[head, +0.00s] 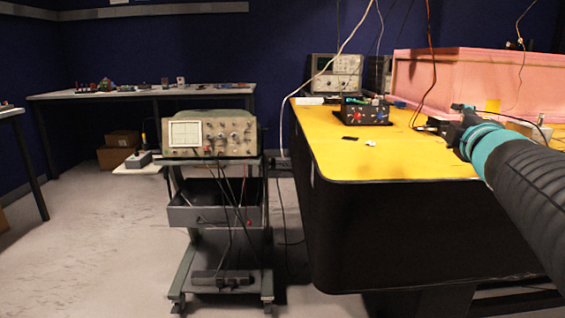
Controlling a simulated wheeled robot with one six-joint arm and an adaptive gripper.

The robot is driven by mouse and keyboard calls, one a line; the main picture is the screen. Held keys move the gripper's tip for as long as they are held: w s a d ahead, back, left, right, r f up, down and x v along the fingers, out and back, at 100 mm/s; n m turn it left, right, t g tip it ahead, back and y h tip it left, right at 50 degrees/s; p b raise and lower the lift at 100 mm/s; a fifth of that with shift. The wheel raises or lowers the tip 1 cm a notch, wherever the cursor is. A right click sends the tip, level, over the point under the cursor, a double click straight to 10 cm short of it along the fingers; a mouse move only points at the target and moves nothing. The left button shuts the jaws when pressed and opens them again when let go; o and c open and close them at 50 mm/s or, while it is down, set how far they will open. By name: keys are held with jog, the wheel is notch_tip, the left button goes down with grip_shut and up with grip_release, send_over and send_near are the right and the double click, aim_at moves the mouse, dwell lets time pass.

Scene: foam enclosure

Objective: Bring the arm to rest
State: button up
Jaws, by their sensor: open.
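My arm reaches in from the right edge of the head view, a dark sleeved link with a teal band near its end. My gripper (462,122) is at the tip of the arm, above the right part of the yellow tabletop (400,158). It is small and dark here, and part of it is hidden behind the wrist. I see nothing held in it. I cannot tell its exact height above the table.
A pink foam enclosure (480,75) stands at the table's back right, close to my gripper. A red-knobbed box (365,111) and small dark and white items lie on the table. An oscilloscope (210,135) sits on a cart (215,215) to the left. Floor further left is clear.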

jog(key=s+a+f+m+g+y, duration=0.1)
jog(key=s+a+f+m+g, duration=0.3)
jog(key=s+a+f, duration=0.2)
jog(key=s+a+f+m+g+y, duration=0.1)
jog(key=s+a+f+m+g, duration=0.3)
jog(key=s+f, duration=0.6)
jog(key=s+a+f+m+g+y, duration=0.1)
jog(key=s+a+f+m+g, duration=0.3)
jog(key=f, duration=1)
jog(key=s+a+m, duration=0.2)
jog(key=s+a, duration=0.2)
jog(key=shift+s+f+y, duration=0.3)
jog(key=shift+f+y, duration=0.05)
jog(key=shift+y, duration=0.05)
